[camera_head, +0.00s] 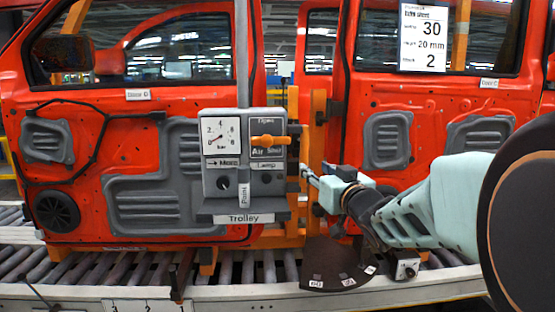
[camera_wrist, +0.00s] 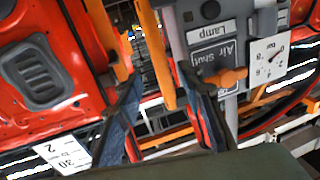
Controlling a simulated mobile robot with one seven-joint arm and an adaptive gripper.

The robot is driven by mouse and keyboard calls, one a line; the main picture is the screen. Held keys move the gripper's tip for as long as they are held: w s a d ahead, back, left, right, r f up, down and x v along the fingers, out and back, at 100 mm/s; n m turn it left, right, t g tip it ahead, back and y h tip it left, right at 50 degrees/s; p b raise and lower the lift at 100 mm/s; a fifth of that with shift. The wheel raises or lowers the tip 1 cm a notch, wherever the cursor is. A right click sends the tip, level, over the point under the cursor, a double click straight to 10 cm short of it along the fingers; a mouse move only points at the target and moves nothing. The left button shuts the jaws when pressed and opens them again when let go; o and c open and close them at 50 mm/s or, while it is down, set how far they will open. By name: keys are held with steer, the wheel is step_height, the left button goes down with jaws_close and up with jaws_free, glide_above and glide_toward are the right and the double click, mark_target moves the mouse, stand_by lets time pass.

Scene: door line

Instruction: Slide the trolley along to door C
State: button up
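My gripper (camera_head: 315,182) is just right of the trolley box, pointing left. In the wrist view my gripper (camera_wrist: 160,68) has its fingers apart, with an orange post behind the gap. The trolley's panel (camera_wrist: 210,12) is beside the right finger there. Contact cannot be told.
Orange upright posts (camera_head: 303,130) stand between the doors. A roller conveyor (camera_head: 110,270) runs below. A dark fan-shaped plate (camera_head: 335,268) and a small box with a knob (camera_head: 405,266) are at the front, below my arm. A paper sign (camera_head: 423,36) is on the right door's window.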

mark_target(306, 161)
steer(key=w, duration=0.3)
steer(key=w+a, duration=0.1)
steer(key=w, duration=0.2)
steer(key=w+p, duration=0.1)
steer(key=w, duration=0.2)
steer(key=shift+w+a, duration=0.1)
steer(key=shift+a, duration=0.25)
jaws_close()
